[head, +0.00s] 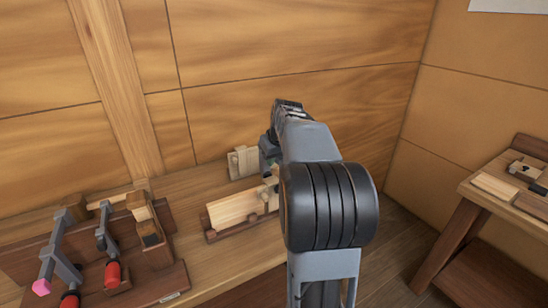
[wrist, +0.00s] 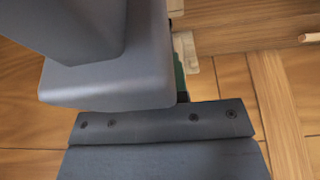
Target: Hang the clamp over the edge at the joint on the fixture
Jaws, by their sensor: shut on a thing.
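My gripper (head: 269,158) is partly hidden behind my own arm in the head view, low over the far end of the bench. It is shut on a clamp, which my arm and gripper mostly hide; I cannot tell its tilt. The fixture, a pale board (head: 234,208) on a dark wooden base, lies just below and left of my gripper. Its right end and the joint are partly covered, so I cannot tell whether the clamp touches the edge. In the wrist view, large grey parts fill the left and bottom, with a narrow green strip (wrist: 179,72) beside them.
A dark wooden rack (head: 150,284) at the left holds two grey clamps with red handles (head: 113,273). A small pale block (head: 242,162) stands by the wall behind the fixture. A side table (head: 478,192) with wooden pieces stands at the right, across a floor gap.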

